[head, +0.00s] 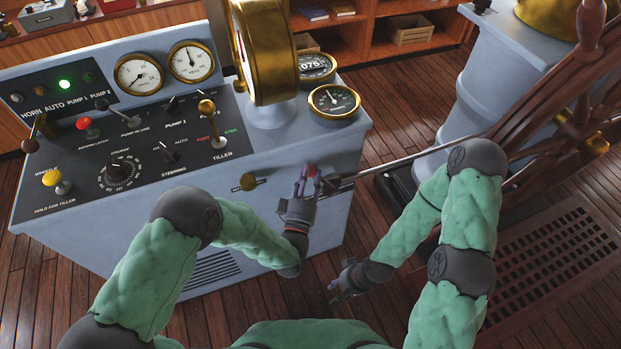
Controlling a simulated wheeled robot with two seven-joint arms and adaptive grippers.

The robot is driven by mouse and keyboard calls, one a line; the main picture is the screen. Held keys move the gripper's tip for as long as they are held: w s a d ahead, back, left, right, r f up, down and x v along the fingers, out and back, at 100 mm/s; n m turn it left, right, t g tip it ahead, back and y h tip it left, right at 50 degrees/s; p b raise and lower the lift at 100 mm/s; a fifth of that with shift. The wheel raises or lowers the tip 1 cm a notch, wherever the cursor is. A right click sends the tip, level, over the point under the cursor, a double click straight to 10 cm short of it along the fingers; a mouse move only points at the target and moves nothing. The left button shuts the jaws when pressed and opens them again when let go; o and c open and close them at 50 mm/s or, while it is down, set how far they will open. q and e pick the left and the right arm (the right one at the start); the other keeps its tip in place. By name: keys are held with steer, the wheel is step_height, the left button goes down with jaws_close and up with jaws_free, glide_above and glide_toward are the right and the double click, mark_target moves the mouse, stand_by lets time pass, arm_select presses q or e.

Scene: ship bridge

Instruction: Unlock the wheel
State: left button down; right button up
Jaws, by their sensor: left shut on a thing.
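The wooden ship's wheel (545,95) stands at the right, partly cut off by the picture edge. A long thin metal rod (420,157) runs from the console's front right side toward the wheel. My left gripper (307,178) is at the console's front face, by the rod's left end. It is shut on a small red knob (318,181), mostly hidden between the fingers. Whether the knob is joined to the rod is unclear. My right gripper (338,290) hangs low over the floor, apart from the console and wheel; its finger opening is too small to tell.
The grey control console (225,180) carries gauges, levers and a brass telegraph (265,50). A floor grating (560,250) lies below the wheel. Shelves (360,40) stand behind.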

arm_select(q)
steer(key=shift+w+a+r, duration=0.1)
steer(key=shift+a+r, duration=0.05)
steer(key=shift+r, duration=0.1)
steer(key=c, duration=1.1)
jaws_free()
steer(key=shift+a, duration=0.1)
steer(key=shift+s+f, duration=0.2)
steer(key=v, duration=1.1)
steer(key=shift+s+f, duration=0.15)
steer(key=shift+s, duration=0.25)
